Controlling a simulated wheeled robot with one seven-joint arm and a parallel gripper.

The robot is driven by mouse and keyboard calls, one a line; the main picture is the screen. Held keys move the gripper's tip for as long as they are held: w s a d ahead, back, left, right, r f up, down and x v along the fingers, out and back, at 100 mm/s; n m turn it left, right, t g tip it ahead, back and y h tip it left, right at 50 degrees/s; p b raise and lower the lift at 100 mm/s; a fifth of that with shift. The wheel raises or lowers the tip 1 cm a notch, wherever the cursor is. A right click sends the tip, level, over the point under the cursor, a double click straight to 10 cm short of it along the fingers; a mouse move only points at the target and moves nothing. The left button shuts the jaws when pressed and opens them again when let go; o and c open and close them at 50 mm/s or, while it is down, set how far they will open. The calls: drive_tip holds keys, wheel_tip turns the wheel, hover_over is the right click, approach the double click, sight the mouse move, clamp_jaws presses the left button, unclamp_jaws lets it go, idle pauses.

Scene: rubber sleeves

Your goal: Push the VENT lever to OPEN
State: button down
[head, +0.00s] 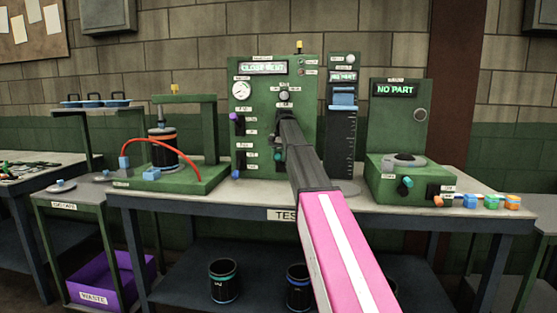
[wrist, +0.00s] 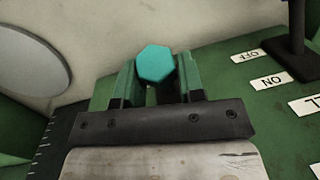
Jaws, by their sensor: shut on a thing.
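The green test panel (head: 257,90) stands at the back of the bench, and its display appears to read CLOSE VENT. A lever with a teal knob (head: 277,155) is low on the panel's right side. The lever labels there are too small or covered to read, so I cannot confirm which is VENT. My gripper (head: 281,143) reaches to the panel and covers part of it. In the wrist view, my gripper (wrist: 157,80) is shut on the teal knob (wrist: 155,65), which sits between the two fingers. The lever's shaft and position label are hidden.
A purple-knobbed lever (head: 234,117) is on the panel's left. A scaled column (head: 342,125) stands close at right, then a NO PART station (head: 397,120). A green press stand (head: 185,140) with a red hose is at left. ON and OFF labels (wrist: 272,80) show in the wrist view.

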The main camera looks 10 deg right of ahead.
drive_tip(key=c, duration=0.7)
unclamp_jaws()
drive_tip(key=shift+c, duration=0.2)
drive_tip(key=shift+r, duration=0.15)
wheel_tip(320, 180, up, 10)
drive_tip(key=d, duration=0.1)
drive_tip(key=shift+d+r, duration=0.25)
